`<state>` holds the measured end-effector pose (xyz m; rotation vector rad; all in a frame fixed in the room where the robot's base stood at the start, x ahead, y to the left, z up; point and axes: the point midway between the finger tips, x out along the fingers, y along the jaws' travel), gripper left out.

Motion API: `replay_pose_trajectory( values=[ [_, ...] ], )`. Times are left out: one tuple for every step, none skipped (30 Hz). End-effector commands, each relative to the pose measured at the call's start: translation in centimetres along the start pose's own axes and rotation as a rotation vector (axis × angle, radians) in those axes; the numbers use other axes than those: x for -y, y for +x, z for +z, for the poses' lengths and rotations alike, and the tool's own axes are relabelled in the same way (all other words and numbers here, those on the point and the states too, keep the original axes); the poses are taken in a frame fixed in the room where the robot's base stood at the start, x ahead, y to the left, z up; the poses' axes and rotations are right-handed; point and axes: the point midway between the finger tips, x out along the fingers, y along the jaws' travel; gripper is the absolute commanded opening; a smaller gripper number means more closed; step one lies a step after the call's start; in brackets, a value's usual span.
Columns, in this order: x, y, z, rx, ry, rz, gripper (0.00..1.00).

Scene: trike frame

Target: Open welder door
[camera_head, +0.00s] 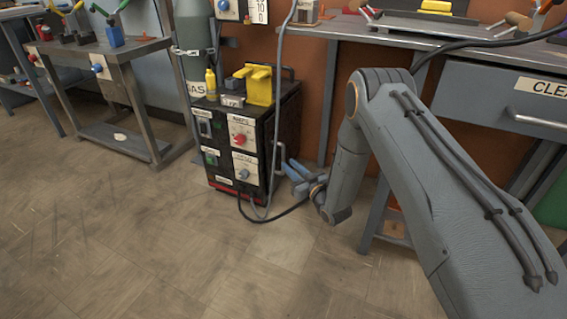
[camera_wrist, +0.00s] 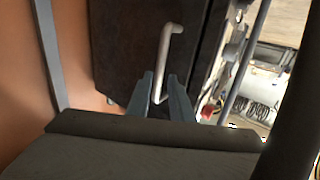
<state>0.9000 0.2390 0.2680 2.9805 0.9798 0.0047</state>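The welder (camera_head: 256,130) is a black box with knobs and labels on its front, standing on the floor in the head view. A pale metal bar handle (camera_wrist: 170,45) stands out from its dark side panel (camera_wrist: 120,45), which looks closed. In the head view the handle (camera_head: 277,160) is on the welder's right side. My gripper (camera_head: 296,178) is beside that side, low down. In the wrist view my gripper (camera_wrist: 160,80) has its two blue-grey fingers apart, with the lower part of the handle between them. Gaps seem to show on both sides of the bar.
A yellow tool piece (camera_head: 259,86) and a yellow bottle (camera_head: 211,82) stand on the welder. A grey gas cylinder (camera_head: 190,45) is behind it. Cables run to the floor in front. A workbench with a drawer (camera_head: 500,98) is at right. The floor at front left is clear.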

Motion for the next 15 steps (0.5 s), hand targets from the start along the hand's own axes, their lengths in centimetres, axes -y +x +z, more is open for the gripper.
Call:
replay_pose_trajectory(
  values=[
    [0.0,1.0,0.1,-0.004,-0.001,-0.001,0.20],
    [-0.1,1.5,0.2,-0.003,-0.002,0.000,0.20],
    [-0.1,2.1,0.2,-0.002,-0.002,0.000,0.20],
    [0.0,2.5,0.2,-0.002,-0.002,0.000,0.20],
    [0.0,3.0,0.2,-0.002,-0.002,0.000,0.20],
    [0.0,3.6,0.2,-0.001,-0.002,-0.001,0.20],
    [0.0,3.9,0.2,-0.001,-0.001,-0.001,0.20],
    [0.0,4.3,0.2,-0.001,-0.001,0.000,0.20],
    [-0.1,4.7,0.2,0.000,-0.001,0.000,0.20],
    [-0.1,4.9,0.2,0.000,-0.001,0.001,0.20],
    [-0.1,5.1,0.1,0.000,-0.001,0.001,0.20],
    [-0.1,5.4,0.1,0.000,-0.001,0.001,0.20],
    [-0.1,5.5,0.1,0.000,-0.001,0.002,0.20],
    [-0.1,5.6,0.1,0.000,0.000,0.002,0.20],
    [-0.1,5.6,0.0,0.001,0.000,0.002,0.20]
  ],
)
